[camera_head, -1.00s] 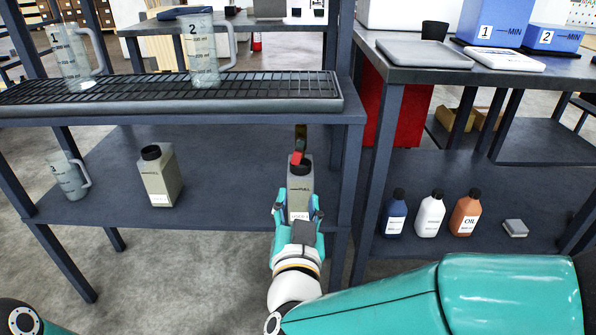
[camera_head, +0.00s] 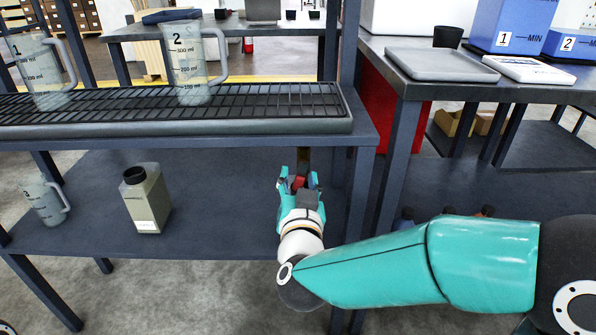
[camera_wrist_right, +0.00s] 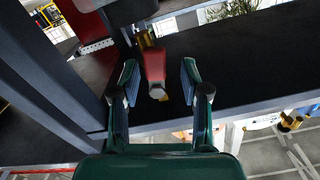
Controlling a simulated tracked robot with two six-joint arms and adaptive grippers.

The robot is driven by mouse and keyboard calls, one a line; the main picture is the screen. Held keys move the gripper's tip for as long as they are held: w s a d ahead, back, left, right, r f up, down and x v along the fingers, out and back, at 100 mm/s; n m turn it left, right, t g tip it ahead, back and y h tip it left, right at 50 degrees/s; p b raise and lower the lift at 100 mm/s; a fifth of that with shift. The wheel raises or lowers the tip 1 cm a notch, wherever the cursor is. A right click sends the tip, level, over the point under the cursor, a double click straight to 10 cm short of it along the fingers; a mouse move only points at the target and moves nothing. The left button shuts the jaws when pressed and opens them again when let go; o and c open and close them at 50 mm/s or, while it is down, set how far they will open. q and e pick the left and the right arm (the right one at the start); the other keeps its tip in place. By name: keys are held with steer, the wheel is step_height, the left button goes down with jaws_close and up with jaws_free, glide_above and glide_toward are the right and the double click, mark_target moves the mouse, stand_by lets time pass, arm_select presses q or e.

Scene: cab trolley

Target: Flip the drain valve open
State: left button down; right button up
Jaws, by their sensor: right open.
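The drain valve has a red lever (camera_wrist_right: 155,66) with a brass-coloured fitting (camera_wrist_right: 145,38) behind it in the right wrist view. My right gripper (camera_wrist_right: 158,80) is open, with one finger on each side of the lever and visible gaps between. It also shows in the head view (camera_head: 299,177), below the shelf edge. Contact with the lever cannot be seen. My left gripper is out of view.
The grated drain tray (camera_head: 200,130) bears jug 2 (camera_head: 192,65) and jug 1 (camera_head: 42,72). A table leg (camera_head: 360,200) rises close right of my gripper.

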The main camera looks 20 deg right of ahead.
steer(key=shift+w+d, duration=0.25)
steer(key=shift+r, duration=0.1)
jaws_close()
steer(key=shift+d+r+n+p, duration=0.15)
steer(key=shift+d+n+p, duration=0.1)
steer(key=shift+n+p, duration=0.8)
steer(key=shift+s+d+f+n+p, duration=0.1)
steer(key=shift+f+n+p, duration=0.1)
steer(key=shift+n+p, duration=0.2)
jaws_free()
